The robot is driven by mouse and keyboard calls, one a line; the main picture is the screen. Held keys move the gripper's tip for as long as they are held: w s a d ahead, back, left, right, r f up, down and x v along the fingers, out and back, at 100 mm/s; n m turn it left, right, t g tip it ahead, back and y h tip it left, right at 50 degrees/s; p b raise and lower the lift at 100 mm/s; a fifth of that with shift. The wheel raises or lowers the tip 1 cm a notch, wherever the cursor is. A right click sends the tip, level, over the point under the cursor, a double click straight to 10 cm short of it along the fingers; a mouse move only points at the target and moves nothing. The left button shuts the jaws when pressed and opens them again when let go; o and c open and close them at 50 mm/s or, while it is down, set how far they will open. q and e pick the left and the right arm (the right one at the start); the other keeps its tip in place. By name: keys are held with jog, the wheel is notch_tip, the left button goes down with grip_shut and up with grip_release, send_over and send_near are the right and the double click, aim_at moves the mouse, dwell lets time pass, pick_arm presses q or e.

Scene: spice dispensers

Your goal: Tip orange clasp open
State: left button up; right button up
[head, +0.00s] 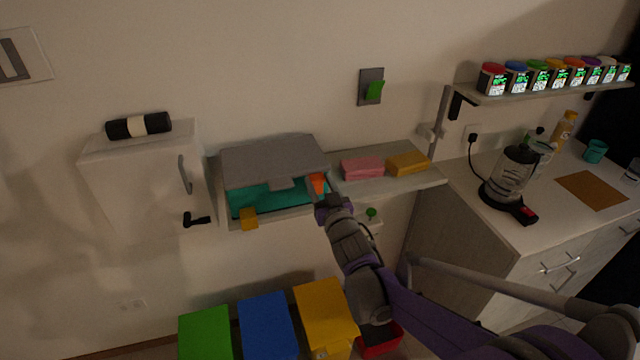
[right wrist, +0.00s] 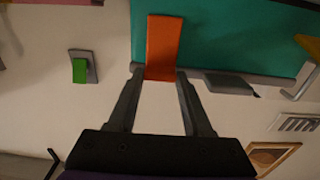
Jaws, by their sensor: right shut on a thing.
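A case with a grey lid (head: 275,156) and a teal body (head: 262,196) sits on the wall shelf. An orange clasp (head: 317,183) is at its right front and lies flat along the teal side in the right wrist view (right wrist: 164,42). My right gripper (head: 319,200) is shut on the end of this clasp; its two fingers (right wrist: 159,76) press on either side of it. A second, yellow-orange clasp (head: 249,219) at the case's left front sticks out from the body. My left gripper is not in view.
Pink (head: 362,167) and yellow (head: 408,163) blocks lie on the shelf right of the case. A white cabinet (head: 140,185) hangs to the left. Green (head: 206,333), blue (head: 267,325) and yellow (head: 325,315) bins stand below. A blender (head: 510,175) stands on the right counter.

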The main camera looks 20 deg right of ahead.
grip_shut()
dwell(0.7)
